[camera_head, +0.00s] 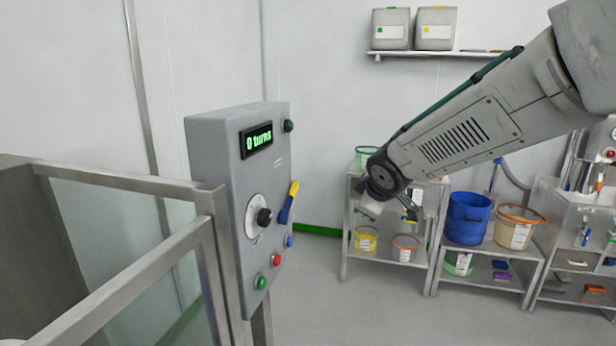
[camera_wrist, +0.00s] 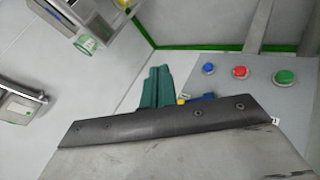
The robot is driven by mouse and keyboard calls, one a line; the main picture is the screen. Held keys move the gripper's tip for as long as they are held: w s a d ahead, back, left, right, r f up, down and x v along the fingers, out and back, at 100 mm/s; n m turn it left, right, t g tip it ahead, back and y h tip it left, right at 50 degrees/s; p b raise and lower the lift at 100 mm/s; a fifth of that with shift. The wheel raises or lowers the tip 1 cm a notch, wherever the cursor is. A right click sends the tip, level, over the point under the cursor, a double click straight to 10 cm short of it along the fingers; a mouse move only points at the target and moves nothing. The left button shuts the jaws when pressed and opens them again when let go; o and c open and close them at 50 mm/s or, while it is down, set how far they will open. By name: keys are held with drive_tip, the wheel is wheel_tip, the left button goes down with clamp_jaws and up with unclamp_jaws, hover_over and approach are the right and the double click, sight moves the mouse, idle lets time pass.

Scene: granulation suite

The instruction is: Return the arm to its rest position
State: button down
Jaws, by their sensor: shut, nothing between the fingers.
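My arm (camera_head: 455,140) reaches in from the upper right in the head view, angled down to the left. Its wrist (camera_head: 384,180) hangs in front of the shelving, right of the grey control panel (camera_head: 222,160) and apart from it. My gripper shows in the wrist view as two teal fingers (camera_wrist: 156,88) pressed together, shut and empty. In the head view the fingertips are too small to make out. The panel has a display (camera_head: 256,139) reading "0 turns", a black knob (camera_head: 264,217) and a yellow-and-blue lever (camera_head: 289,202).
Red (camera_head: 276,260), green (camera_head: 261,282) and blue (camera_head: 289,241) buttons sit low on the panel. A glass-sided metal railing (camera_head: 130,180) stands at left. Shelves with tubs and a blue bucket (camera_head: 467,218) stand behind the arm. The floor (camera_head: 350,315) between is clear.

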drive_tip(key=s+d+m+g, duration=0.2)
drive_tip(key=s+d+m, duration=0.2)
drive_tip(key=s, duration=0.9)
drive_tip(key=s+d+m+g, duration=0.3)
drive_tip(key=s+d+m, duration=0.1)
drive_tip(key=s, duration=0.9)
drive_tip(key=s+d+m+g, duration=0.2)
drive_tip(key=s+d+m, duration=0.1)
drive_tip(key=s, duration=1)
drive_tip(key=shift+d+f+m+g, duration=0.4)
drive_tip(key=shift+d+f, duration=0.05)
drive_tip(key=shift+d, duration=0.2)
